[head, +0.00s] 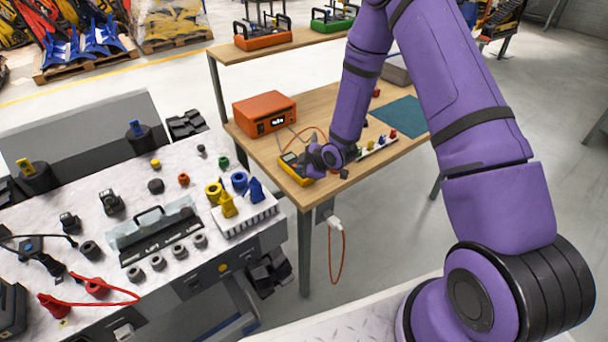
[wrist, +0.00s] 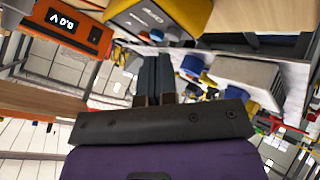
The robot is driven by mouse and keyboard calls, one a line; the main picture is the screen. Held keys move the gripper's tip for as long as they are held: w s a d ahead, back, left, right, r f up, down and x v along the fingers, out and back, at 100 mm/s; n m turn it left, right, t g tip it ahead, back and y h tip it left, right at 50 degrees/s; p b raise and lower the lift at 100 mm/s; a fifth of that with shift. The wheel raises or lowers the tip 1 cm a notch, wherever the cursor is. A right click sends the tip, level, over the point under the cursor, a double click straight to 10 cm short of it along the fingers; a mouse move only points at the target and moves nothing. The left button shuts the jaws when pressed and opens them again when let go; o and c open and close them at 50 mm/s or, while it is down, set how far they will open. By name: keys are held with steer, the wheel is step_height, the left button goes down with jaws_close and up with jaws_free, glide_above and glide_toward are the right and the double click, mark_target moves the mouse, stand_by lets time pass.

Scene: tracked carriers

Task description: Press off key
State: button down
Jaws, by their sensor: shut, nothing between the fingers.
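An orange box (head: 264,114) with a lit display stands on the wooden table in the head view. The box shows at the upper left of the wrist view (wrist: 68,30), upside down, and its display appears to read 0.0 V. A yellow meter (head: 292,166) lies at the table's near edge, and a yellow body, probably this meter, fills the top of the wrist view (wrist: 190,18). My gripper (wrist: 155,62) is shut and empty, its dark fingertips just below this yellow body. In the head view my purple wrist hides the fingers beside the meter. I cannot make out a key marked off.
A red cable (head: 336,255) hangs from the table's near side. A strip with coloured parts (head: 378,145) and a teal mat (head: 400,114) lie right of my wrist. A white bench (head: 80,195) with plugs and sockets stands at the left.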

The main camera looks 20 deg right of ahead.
steer(key=shift+r, duration=0.25)
steer(key=shift+r, duration=2.45)
steer(key=shift+r, duration=0.1)
steer(key=s+d+r+m+h, duration=0.2)
steer(key=s+r, duration=0.1)
steer(key=r, duration=0.6)
steer(key=s+d+r+m+h, duration=0.1)
steer(key=s+d+r+m, duration=0.2)
steer(key=r, duration=0.5)
steer(key=s+d+r+m+h, duration=0.2)
steer(key=s+r, duration=0.2)
steer(key=r, duration=0.5)
steer(key=s+r+m+g, duration=0.1)
steer(key=s+r+m, duration=0.3)
steer(key=s, duration=0.9)
steer(key=s+r+m+g, duration=0.1)
steer(key=s+r+m, duration=0.2)
steer(key=s+r, duration=0.4)
steer(key=s, duration=0.6)
steer(key=shift+s+r+m+g, duration=0.2)
steer(key=shift+r+m+g, duration=0.1)
steer(key=shift+r+m, duration=0.1)
steer(key=shift+d, duration=0.1)
